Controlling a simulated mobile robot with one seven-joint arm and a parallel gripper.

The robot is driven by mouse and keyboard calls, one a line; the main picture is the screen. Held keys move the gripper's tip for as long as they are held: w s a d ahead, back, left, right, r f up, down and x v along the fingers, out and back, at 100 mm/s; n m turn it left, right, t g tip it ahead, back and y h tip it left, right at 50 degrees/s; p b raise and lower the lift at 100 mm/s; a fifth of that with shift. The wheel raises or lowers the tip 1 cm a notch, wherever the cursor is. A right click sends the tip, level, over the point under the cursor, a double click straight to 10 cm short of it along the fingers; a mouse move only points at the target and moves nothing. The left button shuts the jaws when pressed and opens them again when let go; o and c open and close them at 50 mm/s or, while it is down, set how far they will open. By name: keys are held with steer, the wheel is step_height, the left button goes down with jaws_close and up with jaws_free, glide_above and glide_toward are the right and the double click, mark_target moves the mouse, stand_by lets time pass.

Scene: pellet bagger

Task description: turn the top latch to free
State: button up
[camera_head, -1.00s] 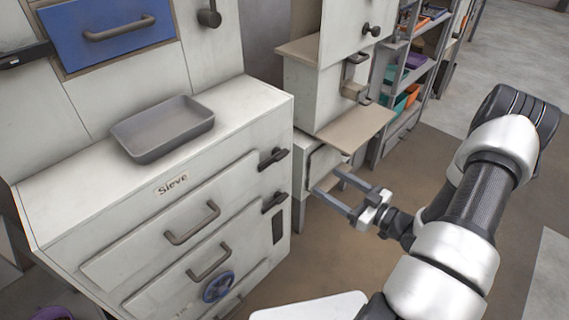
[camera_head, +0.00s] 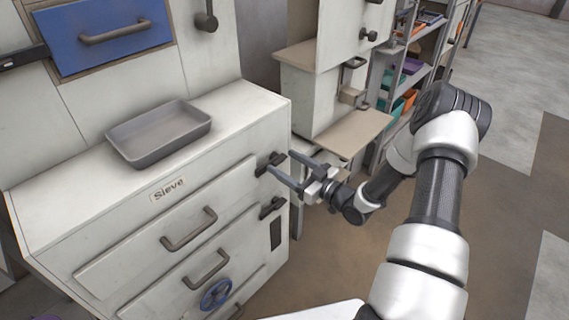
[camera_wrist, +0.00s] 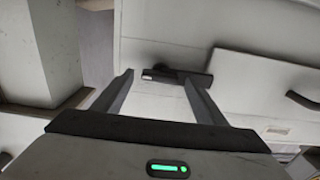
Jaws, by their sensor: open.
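The top latch (camera_head: 270,163) is a small dark bar with a pivot at the right end of the upper drawer of the white Sieve cabinet (camera_head: 110,235). In the wrist view the latch (camera_wrist: 178,75) lies roughly crosswise on the pale front, beyond the fingertips. My gripper (camera_head: 281,164) is open and empty, its fingers pointing at the latch.
The upper drawer handle (camera_head: 188,229) and a blue wheel (camera_head: 216,294) stick out from the cabinet front. A grey tray (camera_head: 160,134) stands on top. A tan shelf (camera_head: 350,135) projects at the right, close beyond my gripper. The brown floor to the right is open.

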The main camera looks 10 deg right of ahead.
steer(key=shift+w+a, duration=0.3)
steer(key=shift+w, duration=0.15)
steer(key=c, duration=1.1)
steer(key=shift+o, duration=0.2)
